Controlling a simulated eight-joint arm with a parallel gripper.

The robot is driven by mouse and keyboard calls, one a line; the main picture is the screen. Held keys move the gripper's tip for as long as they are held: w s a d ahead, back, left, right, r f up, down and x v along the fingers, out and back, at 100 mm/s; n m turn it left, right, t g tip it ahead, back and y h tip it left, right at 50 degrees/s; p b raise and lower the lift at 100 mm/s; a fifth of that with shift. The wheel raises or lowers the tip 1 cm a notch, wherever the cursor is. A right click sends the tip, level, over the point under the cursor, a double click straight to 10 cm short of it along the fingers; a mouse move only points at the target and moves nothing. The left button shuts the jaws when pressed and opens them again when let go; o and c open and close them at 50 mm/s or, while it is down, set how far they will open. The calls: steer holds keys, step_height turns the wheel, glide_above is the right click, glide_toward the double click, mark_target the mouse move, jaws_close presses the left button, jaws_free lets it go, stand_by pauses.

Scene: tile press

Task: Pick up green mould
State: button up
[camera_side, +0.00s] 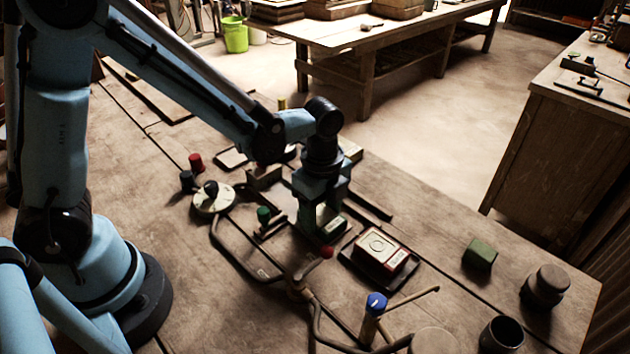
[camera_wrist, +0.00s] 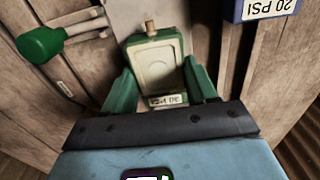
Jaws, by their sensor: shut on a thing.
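The green mould (camera_wrist: 158,68) is a flat box with green sides, a pale recessed face, a brass knob at its far end and a white label at its near end. My gripper (camera_wrist: 161,80) is shut on it, with one green finger on each side. In the side view, my gripper (camera_side: 323,208) points down with the mould (camera_side: 331,228) at its fingertips, by the press frame. I cannot tell whether the mould touches the surface below.
A red mould (camera_side: 382,248) sits on a dark tray right of my gripper. A plain green block (camera_side: 480,254), a dark lidded pot (camera_side: 545,285) and a cup (camera_side: 502,335) stand farther right. A green-knobbed lever (camera_side: 264,215), a red knob (camera_side: 327,252) and a blue-topped post (camera_side: 375,305) are close by.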

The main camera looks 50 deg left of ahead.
mark_target(321, 215)
steer(key=shift+r, duration=0.15)
steer(key=shift+r, duration=0.6)
step_height(321, 215, up, 3)
steer(key=shift+f, duration=0.1)
steer(key=s+d+r, duration=0.4)
steer(key=s+d, duration=0.1)
steer(key=s+d+r, duration=0.2)
steer(key=shift+s+d+r, duration=0.1)
steer(key=shift+s+d, duration=0.2)
steer(key=shift+s, duration=0.1)
steer(key=w+a+f, duration=0.1)
steer(key=w+a, duration=0.1)
steer(key=w, duration=0.7)
steer(key=w+a+f, duration=0.2)
steer(key=w, duration=0.6)
steer(key=shift+a+f, duration=0.1)
steer(key=shift+f, duration=2.95)
steer(key=shift+f, duration=0.4)
